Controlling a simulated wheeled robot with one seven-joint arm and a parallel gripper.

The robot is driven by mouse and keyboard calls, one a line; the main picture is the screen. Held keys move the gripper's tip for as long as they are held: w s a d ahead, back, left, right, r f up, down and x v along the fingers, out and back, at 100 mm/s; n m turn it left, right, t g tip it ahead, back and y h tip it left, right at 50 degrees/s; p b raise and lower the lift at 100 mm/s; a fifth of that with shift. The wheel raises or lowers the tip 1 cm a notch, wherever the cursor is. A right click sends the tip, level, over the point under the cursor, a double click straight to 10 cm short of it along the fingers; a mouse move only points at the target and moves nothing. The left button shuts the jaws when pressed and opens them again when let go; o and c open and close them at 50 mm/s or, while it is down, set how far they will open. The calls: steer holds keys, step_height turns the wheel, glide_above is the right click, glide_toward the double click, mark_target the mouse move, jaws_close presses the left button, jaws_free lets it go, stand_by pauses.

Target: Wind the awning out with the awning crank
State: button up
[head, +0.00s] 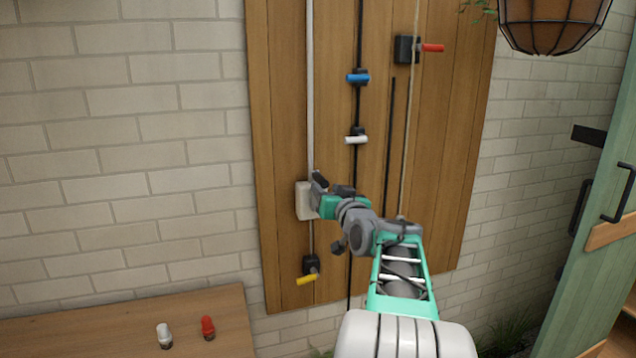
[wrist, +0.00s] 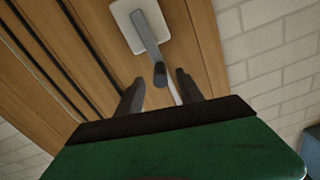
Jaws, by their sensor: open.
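The crank shows in the wrist view as a grey arm (wrist: 147,38) on a white wall plate (wrist: 122,22), with a dark round-ended grip (wrist: 159,72) at its end. In the head view its white housing (head: 303,203) sits on the wooden panel, partly hidden by my gripper (head: 325,194). My gripper is open; in the wrist view its two dark fingers (wrist: 160,78) stand on either side of the crank's grip. I cannot tell whether either finger touches it. The awning itself is not in view.
Blue (head: 358,78), white (head: 356,140), red (head: 432,48) and yellow (head: 306,280) handles sit on other fittings of the wooden panel (head: 280,110). A wooden table (head: 110,325) holds a white (head: 164,335) and a red (head: 208,327) small object.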

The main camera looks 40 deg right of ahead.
mark_target(318, 179)
steer(key=shift+w+d+r, duration=0.15)
steer(key=shift+w+r, duration=0.15)
steer(key=p+x, duration=0.2)
steer(key=x, duration=0.5)
steer(key=shift+w+f+p, duration=0.1)
steer(key=shift+p, duration=0.2)
steer(key=shift+c, duration=0.4)
jaws_close()
stand_by(0.3)
